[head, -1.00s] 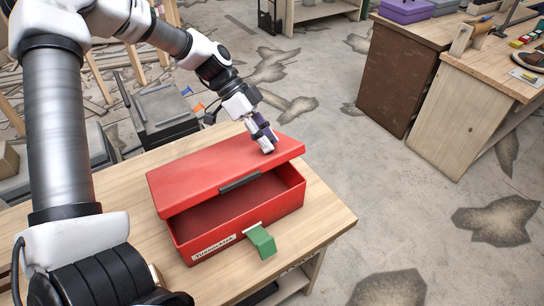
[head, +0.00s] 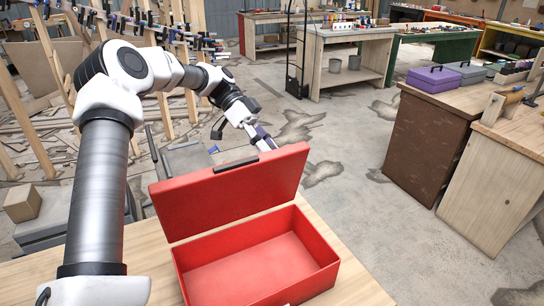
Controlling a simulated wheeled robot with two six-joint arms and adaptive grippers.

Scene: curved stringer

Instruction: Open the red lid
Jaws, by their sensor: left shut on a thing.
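The red lid (head: 232,190) of the box stands raised at the back of the red box (head: 262,270). The box sits on the wooden table, and its inside shows and looks empty. A dark handle (head: 236,164) is at the lid's upper edge. My left gripper (head: 266,144) is at the lid's upper edge, on its far side, and is shut on the lid. Its fingertips are partly hidden behind the lid. The box's front is cut off by the bottom of the picture. My right gripper is not in view.
The wooden tabletop (head: 340,270) is bare to the right of the box. Workbenches with purple and grey boxes (head: 433,79) stand at the right. Wooden racks with clamps are at the back left. Open concrete floor lies between.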

